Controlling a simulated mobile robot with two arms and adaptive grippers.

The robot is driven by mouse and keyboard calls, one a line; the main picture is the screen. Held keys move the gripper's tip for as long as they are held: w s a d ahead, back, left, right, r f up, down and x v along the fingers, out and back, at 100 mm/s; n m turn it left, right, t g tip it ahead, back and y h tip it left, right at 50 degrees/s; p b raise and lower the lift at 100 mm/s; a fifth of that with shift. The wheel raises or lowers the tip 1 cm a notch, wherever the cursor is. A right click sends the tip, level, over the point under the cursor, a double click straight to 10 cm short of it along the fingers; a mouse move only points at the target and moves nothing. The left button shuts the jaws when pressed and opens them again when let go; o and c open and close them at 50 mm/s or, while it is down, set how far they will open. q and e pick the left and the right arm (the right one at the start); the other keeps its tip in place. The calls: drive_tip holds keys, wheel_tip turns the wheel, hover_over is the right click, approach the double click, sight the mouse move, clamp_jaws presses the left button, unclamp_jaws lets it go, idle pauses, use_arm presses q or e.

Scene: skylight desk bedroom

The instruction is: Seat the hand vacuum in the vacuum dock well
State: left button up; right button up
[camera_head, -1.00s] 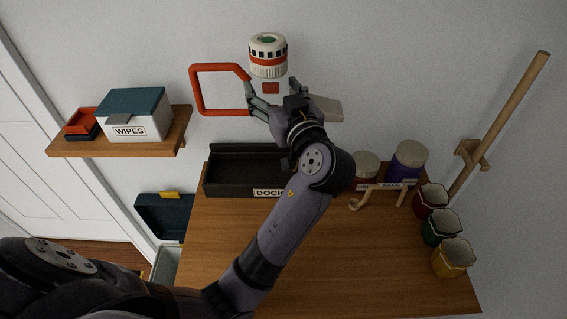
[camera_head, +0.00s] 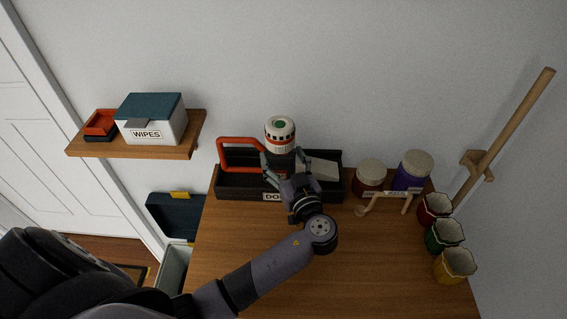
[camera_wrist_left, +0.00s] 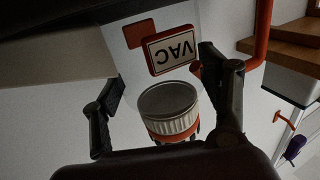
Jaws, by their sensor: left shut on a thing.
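The hand vacuum (camera_head: 281,130) has a white, ribbed top with an orange band, a red loop handle (camera_head: 222,155) to the left and a pale nozzle (camera_head: 320,169) to the right. My left gripper (camera_head: 276,170) is shut on its body. The wrist view shows the vacuum's VAC label (camera_wrist_left: 171,50) between the fingers (camera_wrist_left: 165,95). The black dock (camera_head: 236,190) sits at the back of the desk, its label partly covered by my arm. The vacuum is over or in the dock well; I cannot tell whether it touches the floor of it. My right gripper is not in view.
Several coloured pots (camera_head: 445,236) line the desk's right edge. A wall shelf (camera_head: 190,146) at left holds a wipes box (camera_head: 150,122). The desk's front is clear.

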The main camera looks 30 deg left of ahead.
use_arm(q)
wheel_tip(320, 180, down, 2)
drive_tip(key=shift+f, duration=0.1)
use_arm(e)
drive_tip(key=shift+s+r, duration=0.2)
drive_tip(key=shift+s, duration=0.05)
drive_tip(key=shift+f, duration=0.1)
use_arm(q)
drive_tip(key=o, duration=1.6)
drive_tip(key=shift+f, duration=0.1)
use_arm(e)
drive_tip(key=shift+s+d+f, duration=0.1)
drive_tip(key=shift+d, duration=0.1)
use_arm(q)
drive_tip(key=shift+o, duration=0.2)
